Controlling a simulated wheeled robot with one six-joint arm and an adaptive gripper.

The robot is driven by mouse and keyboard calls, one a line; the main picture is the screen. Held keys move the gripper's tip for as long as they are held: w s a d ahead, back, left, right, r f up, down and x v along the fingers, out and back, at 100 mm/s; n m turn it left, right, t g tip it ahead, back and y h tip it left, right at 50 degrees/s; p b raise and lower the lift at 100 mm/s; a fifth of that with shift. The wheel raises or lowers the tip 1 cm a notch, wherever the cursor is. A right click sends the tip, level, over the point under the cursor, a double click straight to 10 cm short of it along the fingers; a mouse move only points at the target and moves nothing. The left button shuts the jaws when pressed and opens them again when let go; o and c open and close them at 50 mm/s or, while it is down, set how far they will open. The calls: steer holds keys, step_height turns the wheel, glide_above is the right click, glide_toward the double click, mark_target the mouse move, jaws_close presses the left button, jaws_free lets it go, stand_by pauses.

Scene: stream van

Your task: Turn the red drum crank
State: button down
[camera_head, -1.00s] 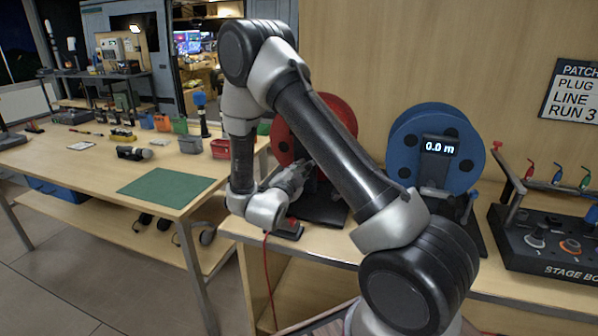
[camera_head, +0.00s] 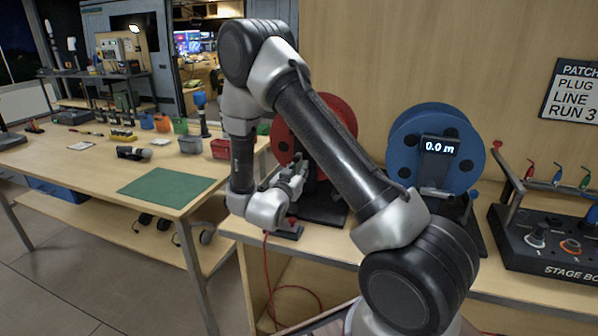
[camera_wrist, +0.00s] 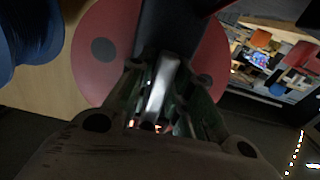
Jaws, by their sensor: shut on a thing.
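The red drum (camera_head: 338,111) stands on a dark base on the bench, partly hidden behind my arm; its red face (camera_wrist: 100,25) fills the upper middle of the wrist view. My gripper (camera_head: 294,176) is at the front of the drum, low on its face. In the wrist view my gripper (camera_wrist: 163,72) has its fingers closed in on the crank, with a pale bar (camera_wrist: 157,92) showing between them. The crank's grip is mostly hidden by the fingers, and its exact angle cannot be told.
A blue drum (camera_head: 406,130) with a "0.0 m" display stands to the right. A red cable (camera_head: 267,275) hangs off the bench front. A stage box (camera_head: 545,245) is at far right. A table with a green mat (camera_head: 165,187) is at left.

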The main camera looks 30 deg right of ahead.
steer(key=n, duration=0.5)
steer(key=shift+f+n, duration=0.1)
steer(key=shift+n, duration=0.2)
steer(key=n, duration=1)
steer(key=shift+s+n, duration=0.1)
steer(key=shift+n, duration=0.3)
steer(key=n, duration=0.5)
